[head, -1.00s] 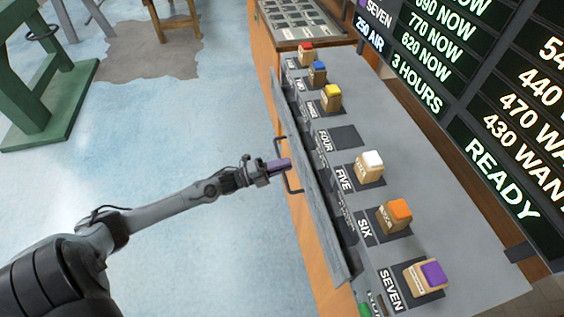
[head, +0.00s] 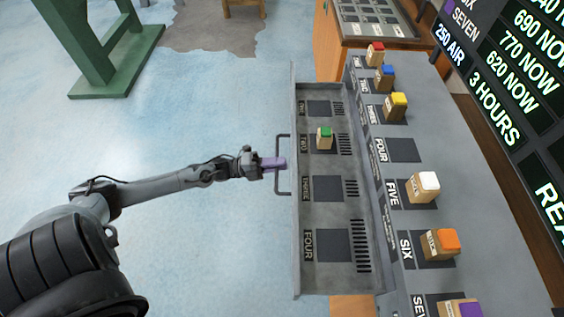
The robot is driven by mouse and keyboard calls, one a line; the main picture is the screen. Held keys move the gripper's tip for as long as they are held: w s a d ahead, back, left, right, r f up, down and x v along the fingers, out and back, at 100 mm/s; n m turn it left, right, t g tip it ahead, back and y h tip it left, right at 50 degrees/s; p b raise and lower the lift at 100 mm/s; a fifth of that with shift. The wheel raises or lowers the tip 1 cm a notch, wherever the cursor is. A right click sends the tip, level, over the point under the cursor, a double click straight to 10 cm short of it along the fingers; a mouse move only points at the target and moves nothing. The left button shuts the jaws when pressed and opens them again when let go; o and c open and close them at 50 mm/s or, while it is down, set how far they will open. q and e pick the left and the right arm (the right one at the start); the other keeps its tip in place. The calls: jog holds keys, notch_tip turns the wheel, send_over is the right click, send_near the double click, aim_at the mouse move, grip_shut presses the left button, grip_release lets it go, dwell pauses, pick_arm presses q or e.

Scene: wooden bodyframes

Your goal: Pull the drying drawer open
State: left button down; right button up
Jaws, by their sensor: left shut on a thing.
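The drying drawer (head: 340,273) stands pulled out to the left of the counter, its grey inside showing. Its pads carry labels, with TWO, THREE and FOUR readable. A wooden block with a green top (head: 325,139) sits on the pad by TWO; the other drawer pads are bare. The dark bar handle (head: 283,192) is on the drawer's left front face. My left gripper (head: 277,163) is shut on the handle, its purplish fingertips at the bar's middle. My right gripper is not in view.
The grey counter (head: 478,190) right of the drawer carries several blocks with coloured tops on labelled pads; the pad at FOUR (head: 404,150) is bare. A dark sign board (head: 510,90) stands behind. A green stand (head: 110,75) is far left. The blue floor left of the drawer is clear.

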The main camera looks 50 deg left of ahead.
pick_arm(q)
jog(key=c, duration=1.2)
grip_release()
jog(key=shift+c, duration=0.2)
jog(key=shift+s+a, duration=0.1)
jog(key=v, duration=1)
jog(key=shift+s+a+p, duration=0.25)
jog(key=shift+p, duration=0.05)
jog(key=shift+f, duration=0.15)
